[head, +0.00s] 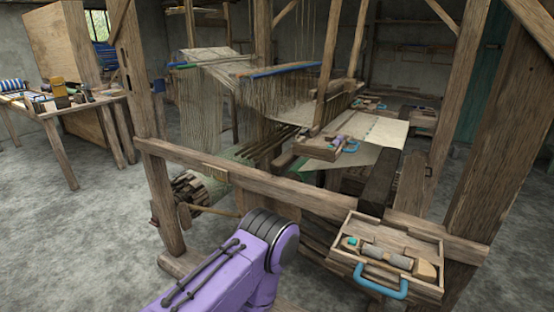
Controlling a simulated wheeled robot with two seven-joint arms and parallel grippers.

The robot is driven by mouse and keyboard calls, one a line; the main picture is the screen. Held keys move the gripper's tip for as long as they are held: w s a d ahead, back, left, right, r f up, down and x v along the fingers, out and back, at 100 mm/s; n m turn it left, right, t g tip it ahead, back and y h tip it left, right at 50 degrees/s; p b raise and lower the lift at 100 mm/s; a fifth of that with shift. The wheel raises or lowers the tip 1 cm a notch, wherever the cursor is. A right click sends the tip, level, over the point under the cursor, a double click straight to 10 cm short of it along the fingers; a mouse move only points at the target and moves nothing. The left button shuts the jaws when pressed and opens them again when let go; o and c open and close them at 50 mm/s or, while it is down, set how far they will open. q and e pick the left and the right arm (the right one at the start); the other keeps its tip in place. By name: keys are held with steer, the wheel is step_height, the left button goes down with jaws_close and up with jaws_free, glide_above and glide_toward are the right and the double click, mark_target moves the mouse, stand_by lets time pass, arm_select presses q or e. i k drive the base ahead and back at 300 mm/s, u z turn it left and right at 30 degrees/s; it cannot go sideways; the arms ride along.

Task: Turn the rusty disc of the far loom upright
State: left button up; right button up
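The wooden handloom (229,180) fills the middle of the head view, with thick posts, a front rail and pale hanging threads. I cannot make out a rusty disc on it, and I cannot tell whether this is the far loom. A slatted wooden roller (190,188) shows low behind the front left post. One of my purple arms reaches in from the bottom centre, in front of the loom; only its links and dark joint show. Neither of my grippers is visible.
A wooden tray with a blue handle (381,284) sits on the front rail at right, holding tools. Another small tray (320,150) stands farther back. A side table (50,110) with several items is at left. The grey floor at lower left is clear.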

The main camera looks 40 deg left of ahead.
mark_target(154, 220)
steer(key=u, duration=3.55)
steer(key=i, duration=2.55)
steer(key=z, duration=3.1)
